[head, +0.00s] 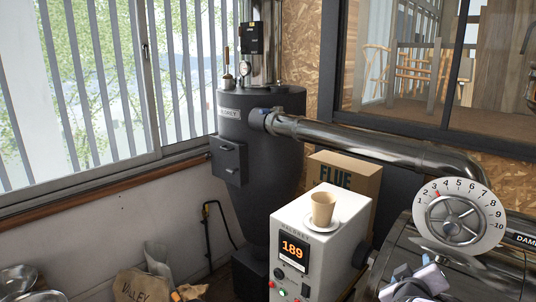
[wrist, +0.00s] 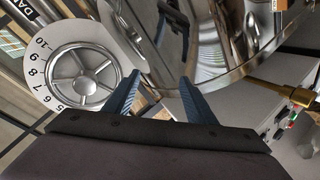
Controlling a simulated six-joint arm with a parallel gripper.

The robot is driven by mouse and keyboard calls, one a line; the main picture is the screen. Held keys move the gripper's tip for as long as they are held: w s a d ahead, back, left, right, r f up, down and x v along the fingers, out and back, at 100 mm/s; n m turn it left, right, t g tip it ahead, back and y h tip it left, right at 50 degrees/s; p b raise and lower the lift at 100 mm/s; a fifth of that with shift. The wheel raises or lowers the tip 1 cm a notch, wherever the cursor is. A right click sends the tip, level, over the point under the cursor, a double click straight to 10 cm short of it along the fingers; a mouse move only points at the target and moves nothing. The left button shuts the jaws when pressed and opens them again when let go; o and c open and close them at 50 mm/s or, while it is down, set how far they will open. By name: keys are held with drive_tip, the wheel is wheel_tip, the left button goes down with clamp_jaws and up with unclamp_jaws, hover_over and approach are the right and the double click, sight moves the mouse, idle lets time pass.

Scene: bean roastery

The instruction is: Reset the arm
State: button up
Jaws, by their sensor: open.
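My gripper (wrist: 160,92) shows in the wrist view with its two blue fingers apart and nothing between them. Shiny curved metal lies beyond the fingertips. A numbered damper dial (wrist: 84,76) with a spoked handwheel is to the left of the fingers, apart from them. In the head view, the same dial (head: 480,220) is at the right on the dark roaster drum. Pale and dark parts, which look like my arm's end, show below the dial at the bottom edge; the fingers cannot be made out clearly there.
A white control box (head: 318,255) reading 189 carries a paper cup (head: 323,208) on a saucer. Behind it are a FLUE carton (head: 345,182), a dark cyclone (head: 262,140) and a metal pipe (head: 370,140). A sack (head: 140,286) and metal bowls (head: 18,280) are lower left.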

drive_tip(key=s+a+f+m+g+y+b, duration=0.2)
drive_tip(key=s+a+f+g+y+b, duration=0.3)
drive_tip(key=s+a+f+g, duration=0.6)
drive_tip(key=s+a+f+y, duration=0.2)
drive_tip(key=s+a+f, duration=0.8)
drive_tip(key=f, duration=0.2)
drive_tip(key=shift+s+a+m, duration=0.35)
drive_tip(key=shift+a+m, duration=0.05)
